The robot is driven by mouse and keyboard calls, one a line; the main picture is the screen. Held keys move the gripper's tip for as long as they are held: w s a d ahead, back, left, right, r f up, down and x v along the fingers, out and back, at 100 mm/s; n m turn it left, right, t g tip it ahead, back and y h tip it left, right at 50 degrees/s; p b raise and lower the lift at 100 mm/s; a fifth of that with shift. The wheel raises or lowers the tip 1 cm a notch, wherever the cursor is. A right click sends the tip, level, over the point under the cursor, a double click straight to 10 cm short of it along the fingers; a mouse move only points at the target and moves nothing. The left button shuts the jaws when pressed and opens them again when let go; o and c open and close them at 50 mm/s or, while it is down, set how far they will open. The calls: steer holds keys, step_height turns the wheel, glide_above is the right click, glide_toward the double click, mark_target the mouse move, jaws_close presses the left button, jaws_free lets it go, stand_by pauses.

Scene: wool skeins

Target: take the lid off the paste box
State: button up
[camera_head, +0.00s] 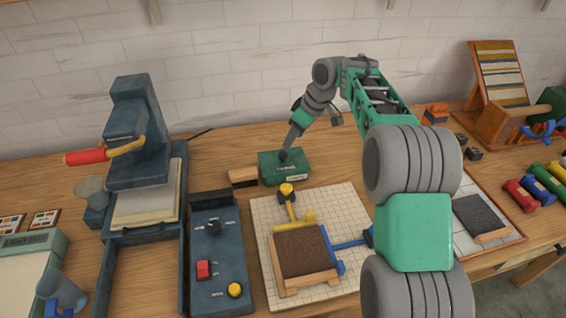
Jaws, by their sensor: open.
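A green box (270,172) with small pale lettering, apparently the paste box, sits on the wooden bench near the middle. Its lid appears to be on, with a dark knob (285,155) on top. My gripper (290,144) comes down from above right, its tip right at the knob. It is open. The fingers are small and dark here, so I cannot tell whether they are around the knob or just above it.
A wooden block (243,177) lies close left of the box. A gridded board (345,207) with a wood-framed dark pad stands in front. A dark press (137,120) and control panel (213,270) stand left. Colored rolls (536,193) lie right.

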mark_target(283, 154)
steer(key=x, duration=0.8)
steer(key=shift+a, duration=0.25)
steer(key=shift+c, duration=0.4)
jaws_close()
steer(key=shift+r, duration=0.1)
